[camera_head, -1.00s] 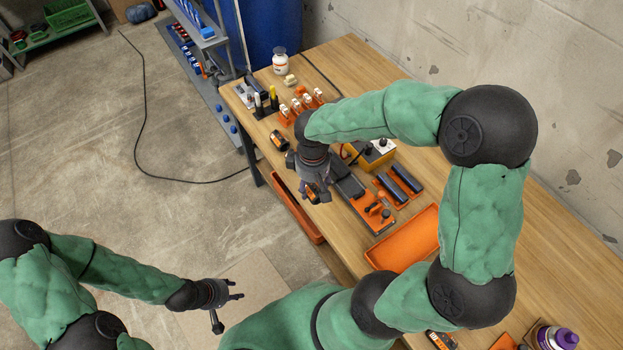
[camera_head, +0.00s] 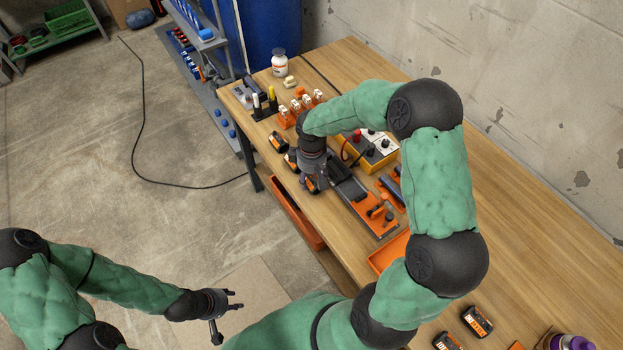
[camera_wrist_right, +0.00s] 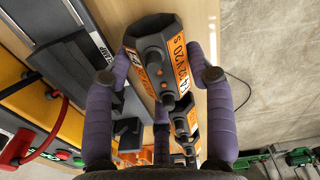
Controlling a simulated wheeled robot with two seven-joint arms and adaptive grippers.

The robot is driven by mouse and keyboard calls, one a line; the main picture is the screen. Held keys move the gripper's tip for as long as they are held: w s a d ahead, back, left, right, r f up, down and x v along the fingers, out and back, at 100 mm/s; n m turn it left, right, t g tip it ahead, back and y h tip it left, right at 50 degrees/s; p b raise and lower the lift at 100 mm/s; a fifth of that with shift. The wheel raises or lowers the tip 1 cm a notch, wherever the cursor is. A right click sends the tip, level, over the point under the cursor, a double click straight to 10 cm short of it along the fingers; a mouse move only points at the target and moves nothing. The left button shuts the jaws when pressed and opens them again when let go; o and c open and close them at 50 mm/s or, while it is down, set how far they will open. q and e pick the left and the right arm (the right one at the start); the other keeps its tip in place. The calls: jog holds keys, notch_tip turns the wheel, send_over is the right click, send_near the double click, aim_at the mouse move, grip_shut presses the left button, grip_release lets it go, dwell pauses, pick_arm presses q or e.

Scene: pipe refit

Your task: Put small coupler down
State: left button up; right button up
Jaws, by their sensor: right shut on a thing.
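The small coupler (camera_wrist_right: 155,62), a dark body with an orange label bearing an "S", sits between the purple fingers of my right gripper (camera_wrist_right: 160,85) in the right wrist view. In the head view my right gripper (camera_head: 311,180) points down at the bench's near left edge, with a coupler's orange label showing at its fingers. I cannot tell whether the coupler touches the bench top. My left gripper (camera_head: 228,301) is away from the bench, low over the floor, with its fingers apart and empty.
Another orange-labelled coupler (camera_head: 278,141) lies just beyond my right gripper. A black and orange clamp fixture (camera_head: 352,195) stands close to its right, with a yellow box (camera_head: 378,152) behind. Two more couplers (camera_head: 477,321) lie at the near right. The bench's right side is largely bare.

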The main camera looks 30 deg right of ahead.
aim_at(312, 176)
jog(key=shift+f, duration=0.25)
jog(key=shift+f, duration=0.15)
jog(key=o, duration=1.2)
notch_tip(312, 176, up, 12)
jog(key=p, duration=0.3)
jog(key=shift+r, duration=0.2)
